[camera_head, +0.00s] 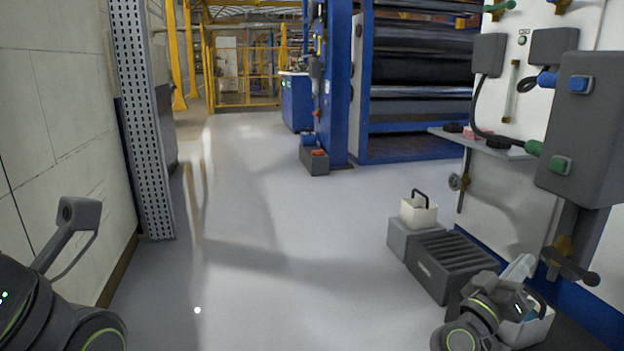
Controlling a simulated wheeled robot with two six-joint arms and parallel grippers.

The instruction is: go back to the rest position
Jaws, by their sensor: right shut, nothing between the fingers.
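My right gripper (508,294) is low at the right, beside the dark ribbed case and in front of a white caddy. It is shut, with nothing seen between its fingers. The left gripper's fingers do not show.
A dark ribbed case (447,262) and a white caddy (418,212) on a grey box (398,240) stand on the floor right of centre. Another white caddy (537,330) is at lower right. A perforated metal post (147,140) stands left. The middle floor is clear.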

